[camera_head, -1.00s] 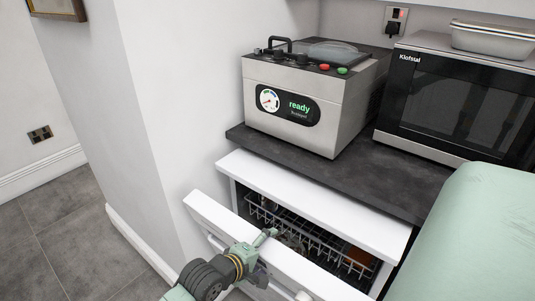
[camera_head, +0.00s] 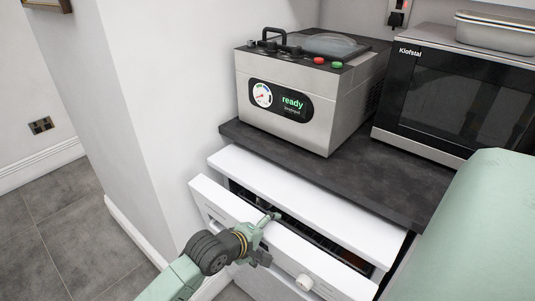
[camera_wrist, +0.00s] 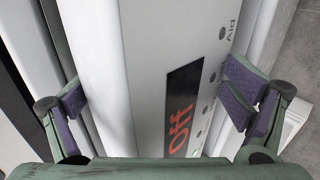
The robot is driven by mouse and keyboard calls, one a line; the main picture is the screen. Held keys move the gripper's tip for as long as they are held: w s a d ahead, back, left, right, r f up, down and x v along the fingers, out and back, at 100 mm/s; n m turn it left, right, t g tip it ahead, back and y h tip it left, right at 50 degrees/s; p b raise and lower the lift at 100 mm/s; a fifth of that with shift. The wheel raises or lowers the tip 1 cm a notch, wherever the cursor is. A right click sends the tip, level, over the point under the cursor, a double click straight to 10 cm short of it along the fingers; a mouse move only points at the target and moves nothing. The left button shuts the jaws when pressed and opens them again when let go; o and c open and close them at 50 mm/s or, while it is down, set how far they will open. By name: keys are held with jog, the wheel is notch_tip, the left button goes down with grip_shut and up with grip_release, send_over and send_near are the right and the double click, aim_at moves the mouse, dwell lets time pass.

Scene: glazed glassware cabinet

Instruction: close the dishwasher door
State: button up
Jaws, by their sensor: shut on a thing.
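The white dishwasher door (camera_head: 318,262) is tilted partly open below the dark worktop, with a narrow dark gap behind its top edge. My gripper (camera_head: 267,234) is at the door's upper edge, one finger over the inner side and the other on the front. In the wrist view the two fingers of my gripper (camera_wrist: 158,98) straddle the door panel (camera_wrist: 150,50), gripping it. A dark display (camera_wrist: 182,105) with red letters shows on the panel between them. The inside rack is mostly hidden.
A grey machine with a "ready" display (camera_head: 290,110) stands on the worktop (camera_head: 340,170), beside a black microwave (camera_head: 450,100). A white wall (camera_head: 160,110) is close on the left. Grey floor (camera_head: 70,230) lies free farther left.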

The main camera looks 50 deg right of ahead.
jog(key=shift+s+f, duration=0.2)
jog(key=shift+s, duration=0.1)
jog(key=o, duration=1.1)
jog(key=shift+w, duration=0.1)
jog(key=c, duration=0.4)
jog(key=shift+a+r, duration=0.25)
jog(key=shift+r, duration=0.05)
jog(key=v, duration=1.1)
jog(key=shift+r, duration=0.1)
jog(key=shift+c, duration=0.5)
jog(key=shift+c, duration=0.2)
